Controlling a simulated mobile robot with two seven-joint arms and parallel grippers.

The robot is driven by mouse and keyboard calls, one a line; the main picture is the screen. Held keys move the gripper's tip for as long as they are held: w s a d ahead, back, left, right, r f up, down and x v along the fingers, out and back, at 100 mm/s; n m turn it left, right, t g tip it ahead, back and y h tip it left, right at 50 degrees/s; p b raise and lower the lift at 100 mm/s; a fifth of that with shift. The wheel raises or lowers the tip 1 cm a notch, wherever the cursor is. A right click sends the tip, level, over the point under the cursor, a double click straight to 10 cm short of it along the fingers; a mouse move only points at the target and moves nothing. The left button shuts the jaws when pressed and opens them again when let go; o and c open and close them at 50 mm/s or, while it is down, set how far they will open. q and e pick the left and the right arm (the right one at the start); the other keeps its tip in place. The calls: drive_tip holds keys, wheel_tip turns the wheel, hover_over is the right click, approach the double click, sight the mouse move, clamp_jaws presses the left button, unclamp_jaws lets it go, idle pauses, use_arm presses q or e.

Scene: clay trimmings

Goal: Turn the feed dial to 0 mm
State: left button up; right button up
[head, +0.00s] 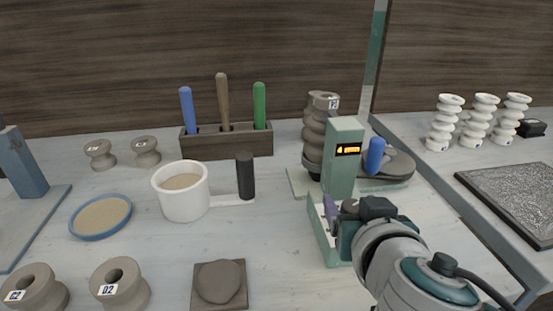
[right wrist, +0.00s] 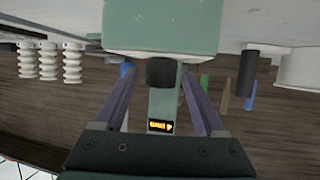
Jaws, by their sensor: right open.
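The green machine (head: 343,165) stands right of centre in the head view, with an orange-lit display (head: 348,150) that starts with a 4. The display shows upside down in the right wrist view (right wrist: 160,126). A dark knob (right wrist: 161,72), which looks like the feed dial, sticks out of the green housing there; in the head view my gripper hides it. My right gripper (head: 340,208) is open in front of the machine. Its two purple fingers (right wrist: 159,82) lie either side of the knob, with gaps visible. My left gripper is not in view.
A ribbed clay piece (head: 314,140) and a blue handle (head: 375,156) stand close behind the machine. A white tub (head: 182,192), a dark upright cylinder (head: 245,176) and a tool rack (head: 228,143) are to the left. White ribbed pieces (head: 480,119) stand at right.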

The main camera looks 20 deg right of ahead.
clamp_jaws()
idle(0.5)
drive_tip(key=shift+y, duration=0.3)
